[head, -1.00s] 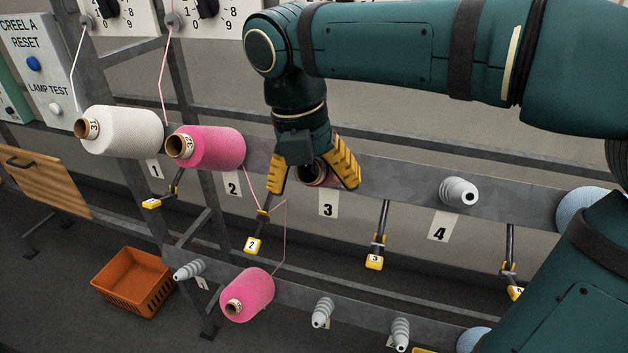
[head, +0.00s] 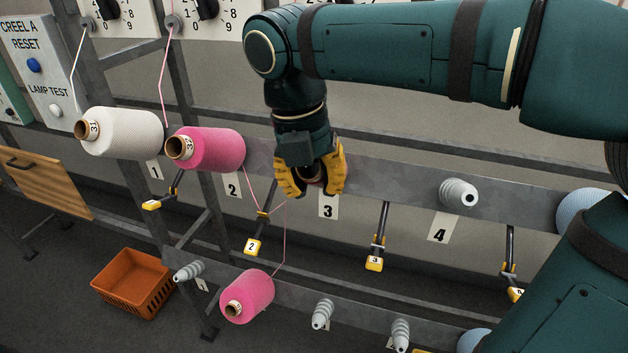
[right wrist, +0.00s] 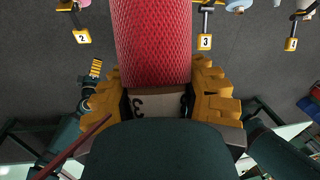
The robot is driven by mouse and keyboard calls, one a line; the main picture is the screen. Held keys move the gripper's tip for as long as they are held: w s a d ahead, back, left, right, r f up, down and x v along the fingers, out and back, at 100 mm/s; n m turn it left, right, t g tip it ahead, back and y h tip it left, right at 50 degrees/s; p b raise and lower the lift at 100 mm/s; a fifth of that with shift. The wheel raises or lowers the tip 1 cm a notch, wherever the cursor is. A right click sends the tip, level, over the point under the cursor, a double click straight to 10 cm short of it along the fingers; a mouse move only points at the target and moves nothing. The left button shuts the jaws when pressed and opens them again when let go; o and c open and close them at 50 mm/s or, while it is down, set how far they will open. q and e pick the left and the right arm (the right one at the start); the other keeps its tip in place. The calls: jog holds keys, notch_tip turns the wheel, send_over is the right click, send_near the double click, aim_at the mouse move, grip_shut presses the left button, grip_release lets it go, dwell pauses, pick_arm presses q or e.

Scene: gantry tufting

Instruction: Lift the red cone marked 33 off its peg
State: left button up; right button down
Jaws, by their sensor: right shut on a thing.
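The red cone (right wrist: 151,40) fills the top middle of the right wrist view. Its brown tube end (right wrist: 158,104) carries a dark upside-down mark that looks like a 3, partly hidden. My right gripper (right wrist: 157,100) has its yellow fingers closed on both sides of this tube end. In the head view my right gripper (head: 310,188) is shut at position 3 on the upper rail and hides nearly all of the cone. The peg is hidden. A yellow ridged part at the left of the right wrist view looks like my left gripper (right wrist: 92,86); its opening is unclear.
On the upper rail (head: 390,180), a white cone (head: 125,133) and a pink cone (head: 215,148) hang left of my right gripper. An empty peg (head: 460,192) is at 4. Below are another pink cone (head: 252,293), empty pegs and an orange crate (head: 133,283).

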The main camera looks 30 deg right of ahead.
jog(key=shift+s+a+r, duration=0.1)
jog(key=shift+a+r, duration=0.05)
jog(key=shift+s+a+r+p, duration=0.15)
jog(key=shift+a+r+p, duration=0.1)
jog(key=shift+p, duration=0.2)
dwell(0.3)
jog(key=shift+s+a+r, duration=0.2)
jog(key=shift+r, duration=0.05)
jog(key=s+a+r+p, duration=0.6)
jog(key=a+r+p, duration=0.1)
jog(key=shift+s+a, duration=0.4)
dwell(1.3)
dwell(0.4)
